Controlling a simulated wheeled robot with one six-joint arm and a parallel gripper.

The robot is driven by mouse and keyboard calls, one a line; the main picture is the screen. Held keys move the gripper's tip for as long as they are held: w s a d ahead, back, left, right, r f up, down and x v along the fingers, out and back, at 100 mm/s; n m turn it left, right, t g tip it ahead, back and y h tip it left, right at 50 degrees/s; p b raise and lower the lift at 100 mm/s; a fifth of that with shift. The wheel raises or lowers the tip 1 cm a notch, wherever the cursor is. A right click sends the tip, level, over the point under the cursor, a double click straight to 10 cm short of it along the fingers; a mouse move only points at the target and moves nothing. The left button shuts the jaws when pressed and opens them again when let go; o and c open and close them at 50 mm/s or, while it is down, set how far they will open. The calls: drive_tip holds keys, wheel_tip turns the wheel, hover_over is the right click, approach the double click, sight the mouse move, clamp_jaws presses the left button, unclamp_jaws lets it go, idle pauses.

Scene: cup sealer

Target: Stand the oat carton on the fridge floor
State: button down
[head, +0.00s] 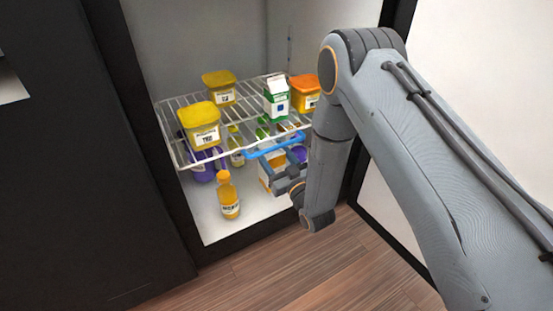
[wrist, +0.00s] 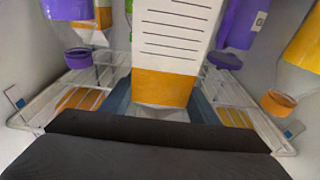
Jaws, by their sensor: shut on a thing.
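The oat carton (head: 265,174), white and orange, is in the lower part of the fridge, under the wire shelf. My gripper (head: 282,182) reaches in from the right and is shut on it. In the wrist view the carton (wrist: 172,50) fills the middle between the fingers, with its printed white side and orange band showing. The fridge floor (head: 205,215) is the pale surface below. My arm and the shelf hide part of the carton, and I cannot tell whether its base touches the floor.
An orange juice bottle (head: 228,197) stands on the floor left of the carton. Purple containers (head: 203,172) and other bottles are behind. The front floor is clear.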

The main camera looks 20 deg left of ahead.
drive_tip(key=shift+w+a+r, duration=0.1)
drive_tip(key=shift+w+a, duration=0.2)
drive_tip(key=shift+a, duration=0.05)
drive_tip(key=shift+a+f+b, duration=0.1)
drive_tip(key=shift+f+b, duration=1.35)
drive_tip(key=shift+f, duration=0.3)
drive_tip(key=c, duration=0.7)
unclamp_jaws()
drive_tip(key=shift+f, duration=0.2)
drive_tip(key=p+v, duration=0.5)
drive_tip(key=v, duration=0.7)
drive_tip(key=shift+r, duration=0.2)
drive_tip(key=shift+w, duration=0.1)
